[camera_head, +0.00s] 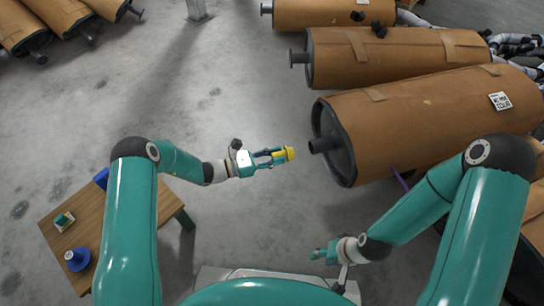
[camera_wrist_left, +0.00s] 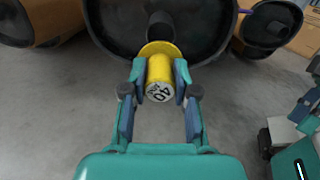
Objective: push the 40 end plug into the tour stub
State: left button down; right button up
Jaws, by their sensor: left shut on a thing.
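The yellow end plug (camera_head: 289,153) is held in my left gripper (camera_head: 276,158), to the left of the nearest muffler. In the left wrist view the plug (camera_wrist_left: 158,72) shows a white end face marked 40, gripped between the two fingers (camera_wrist_left: 160,82). The dark stub (camera_head: 322,145) sticks out from the black end cap of the nearest wrapped muffler (camera_head: 410,125). In the head view a gap shows between plug and stub. In the left wrist view the stub (camera_wrist_left: 159,27) lies just beyond the plug's flange. My right gripper (camera_head: 325,253) is low at the front; its fingers are too small to judge.
More wrapped mufflers (camera_head: 385,57) lie behind, with others at the far left (camera_head: 65,14). A wooden table (camera_head: 115,240) at the lower left carries a blue item with a white top (camera_head: 77,259) and a small green-and-yellow item (camera_head: 64,221). The floor between is clear.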

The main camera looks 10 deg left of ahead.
aim_at(293, 152)
pick_arm(q)
jog(key=shift+b+x, duration=0.5)
jog(key=shift+x, duration=1.6)
jog(key=shift+d, duration=0.25)
jog(key=shift+r, duration=0.1)
jog(key=shift+b+x, duration=0.75)
jog(key=shift+x, duration=0.75)
jog(key=c, duration=0.8)
grip_release()
jog(key=shift+a, duration=0.1)
